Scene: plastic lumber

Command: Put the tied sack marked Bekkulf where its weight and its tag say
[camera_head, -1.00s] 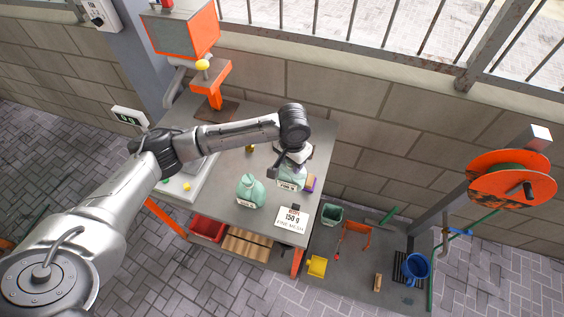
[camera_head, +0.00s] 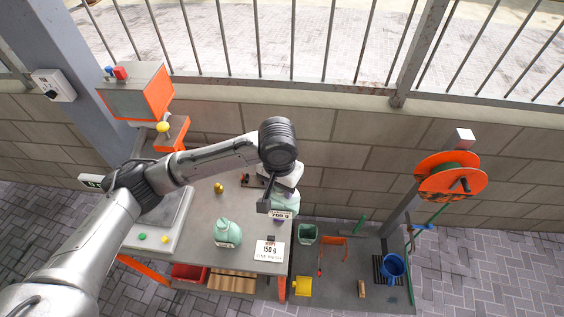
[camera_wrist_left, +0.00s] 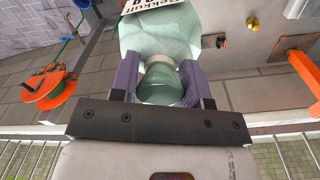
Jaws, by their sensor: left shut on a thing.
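My left gripper (camera_head: 283,182) (camera_wrist_left: 166,88) is shut on the neck of a pale green tied sack (camera_head: 287,202) at the right end of the table. In the left wrist view the sack (camera_wrist_left: 155,38) sits between the two purple-grey fingers, and its white tag reads Bekkulf, partly cut off. In the head view a tag on it seems to read 700 g. I cannot tell whether its bottom touches the table. A second pale green sack (camera_head: 228,233) stands on the table to the left. A white sign (camera_head: 269,251) reads 150 g, with smaller words. My right gripper is not in view.
A scale plate (camera_head: 158,232) with green and yellow buttons is at the table's left. A brass weight (camera_head: 219,187) stands on the tabletop. Red (camera_head: 190,272), green (camera_head: 307,234) and yellow (camera_head: 303,286) bins and a blue bucket (camera_head: 393,266) are lower down. An orange reel (camera_head: 447,177) stands right.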

